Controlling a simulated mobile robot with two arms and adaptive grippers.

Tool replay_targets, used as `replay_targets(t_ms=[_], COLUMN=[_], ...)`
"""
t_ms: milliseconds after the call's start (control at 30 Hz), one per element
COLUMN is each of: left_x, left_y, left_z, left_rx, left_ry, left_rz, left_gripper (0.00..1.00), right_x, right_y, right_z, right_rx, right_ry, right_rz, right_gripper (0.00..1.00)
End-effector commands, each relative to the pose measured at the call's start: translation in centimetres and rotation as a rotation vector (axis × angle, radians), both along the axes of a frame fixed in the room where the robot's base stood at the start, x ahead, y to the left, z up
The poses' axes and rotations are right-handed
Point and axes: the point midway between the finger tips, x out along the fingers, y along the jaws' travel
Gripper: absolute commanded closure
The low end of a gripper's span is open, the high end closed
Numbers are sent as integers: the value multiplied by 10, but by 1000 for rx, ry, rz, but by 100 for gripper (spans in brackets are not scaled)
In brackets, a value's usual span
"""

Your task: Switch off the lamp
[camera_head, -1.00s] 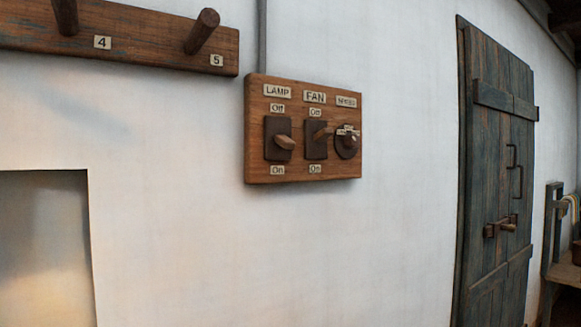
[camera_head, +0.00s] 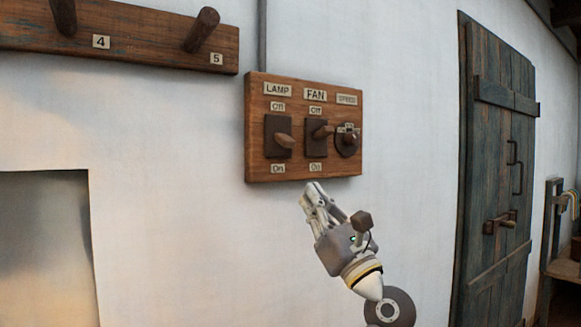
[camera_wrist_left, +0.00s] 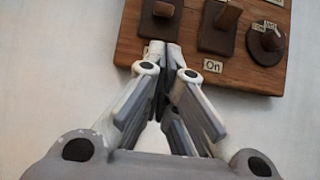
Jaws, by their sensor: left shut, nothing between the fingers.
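A wooden switch board (camera_head: 262,160) hangs on the white wall. Its lamp switch (camera_head: 284,141) is at the left, with a wooden lever on a dark plate, between an "Off" label above and an "On" label below. The lever tips slightly down, towards "On". It also shows at the top of the left wrist view (camera_wrist_left: 164,9). My left gripper (camera_head: 313,190) is shut and empty, just below the board's lower edge and right of the lamp switch in the head view. In the left wrist view its fingertips (camera_wrist_left: 163,48) appear just below the lamp switch plate, covering its "On" label. My right gripper is out of view.
The fan switch (camera_head: 323,132) and round speed knob (camera_head: 346,145) sit close to the right of the lamp switch. A peg rail (camera_head: 140,40) is at the upper left. A wooden door (camera_head: 490,150) stands at the right. Bare wall surrounds the board.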

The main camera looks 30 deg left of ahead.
Motion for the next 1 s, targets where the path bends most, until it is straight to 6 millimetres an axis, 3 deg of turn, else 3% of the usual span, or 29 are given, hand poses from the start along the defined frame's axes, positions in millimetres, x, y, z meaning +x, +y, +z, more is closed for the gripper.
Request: replay_targets(t_ms=[267, 700, 1000], left_x=[3, 24, 31], left_y=[4, 58, 72], left_z=[5, 52, 61], left_rx=[5, 6, 6], left_ry=[4, 5, 6], left_rz=[3, 6, 2], left_gripper=[100, 100, 100], right_x=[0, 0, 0], right_y=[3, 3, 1], right_z=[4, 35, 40], right_rx=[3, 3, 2], right_ry=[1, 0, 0], right_rz=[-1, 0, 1], right_gripper=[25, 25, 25])
